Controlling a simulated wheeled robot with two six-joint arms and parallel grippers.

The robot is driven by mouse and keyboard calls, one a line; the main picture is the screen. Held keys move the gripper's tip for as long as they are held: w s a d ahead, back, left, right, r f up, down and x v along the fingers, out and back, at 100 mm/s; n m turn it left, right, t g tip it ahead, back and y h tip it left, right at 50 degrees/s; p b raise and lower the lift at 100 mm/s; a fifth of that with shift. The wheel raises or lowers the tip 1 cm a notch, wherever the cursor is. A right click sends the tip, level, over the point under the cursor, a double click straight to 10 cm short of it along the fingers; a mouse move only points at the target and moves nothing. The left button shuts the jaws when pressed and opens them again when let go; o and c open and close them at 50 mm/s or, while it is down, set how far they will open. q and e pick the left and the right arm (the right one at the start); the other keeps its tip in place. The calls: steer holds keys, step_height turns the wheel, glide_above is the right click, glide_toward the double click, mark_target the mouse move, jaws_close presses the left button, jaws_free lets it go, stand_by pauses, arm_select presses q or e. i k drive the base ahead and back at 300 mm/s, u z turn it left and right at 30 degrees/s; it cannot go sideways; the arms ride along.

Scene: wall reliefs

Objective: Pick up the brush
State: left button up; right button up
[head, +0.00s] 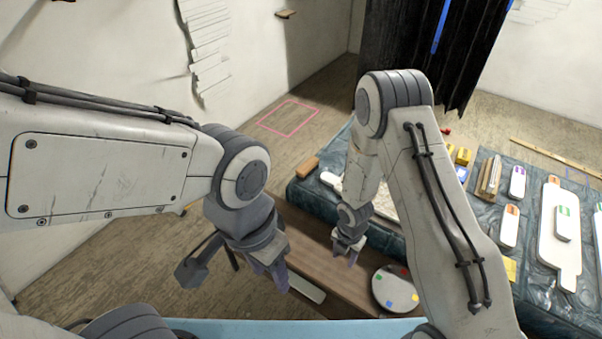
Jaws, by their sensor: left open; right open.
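I cannot make out a brush for certain. A long, narrow wooden item (490,175) lies among the objects on the covered table (535,300), but its kind is unclear. A small brown block (308,167) sits at the table's left end. My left gripper (270,277) is open and empty, pointing down left of the brown bench. My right gripper (347,257) is open and empty above the brown bench (315,245), near the table's front-left edge. My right arm hides part of the table.
A round white disc (395,290) with coloured squares lies near the bench's right end. White panels (558,240), labelled white pieces (517,182) and yellow blocks (463,156) crowd the table. A pink square outline (288,118) marks clear floor. A dark curtain (455,40) hangs behind.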

mark_target(310, 167)
steer(key=u, duration=0.4)
steer(key=i, duration=1.65)
steer(key=z, duration=0.45)
